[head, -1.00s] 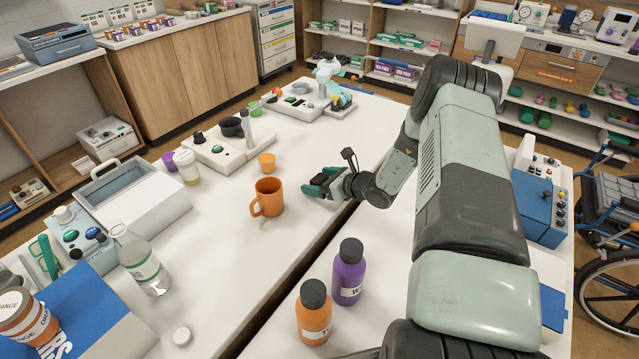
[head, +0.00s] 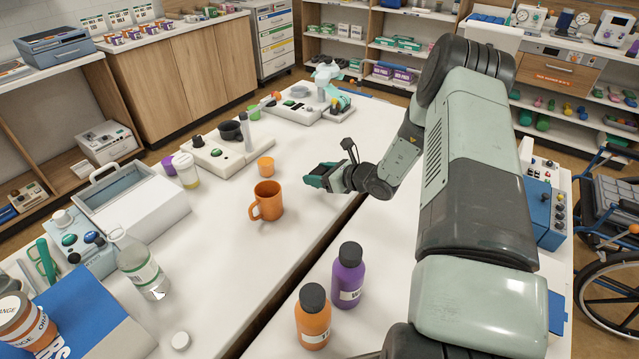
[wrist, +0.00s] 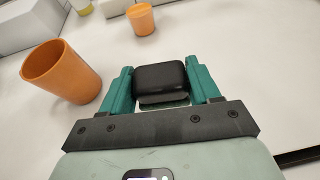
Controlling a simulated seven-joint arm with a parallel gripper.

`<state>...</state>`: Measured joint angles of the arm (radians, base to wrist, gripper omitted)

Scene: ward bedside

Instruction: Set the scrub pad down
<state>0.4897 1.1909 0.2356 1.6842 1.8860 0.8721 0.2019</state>
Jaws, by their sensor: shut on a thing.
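The scrub pad (wrist: 160,77) shows in the wrist view as a black, rounded block with a thin greyish edge below it. My gripper (wrist: 161,82) is shut on it, with one teal finger on each side. In the head view my gripper (head: 318,180) is over the white table (head: 215,270), near its right edge and to the right of the orange mug (head: 267,201). The pad can hardly be made out there behind the fingers. I cannot tell whether the pad touches the table.
A small orange cup (head: 266,166) stands behind the mug. A gap separates this table from another white surface on the right, with a purple bottle (head: 348,278) and an orange bottle (head: 313,318). The table between mug and gap is clear.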

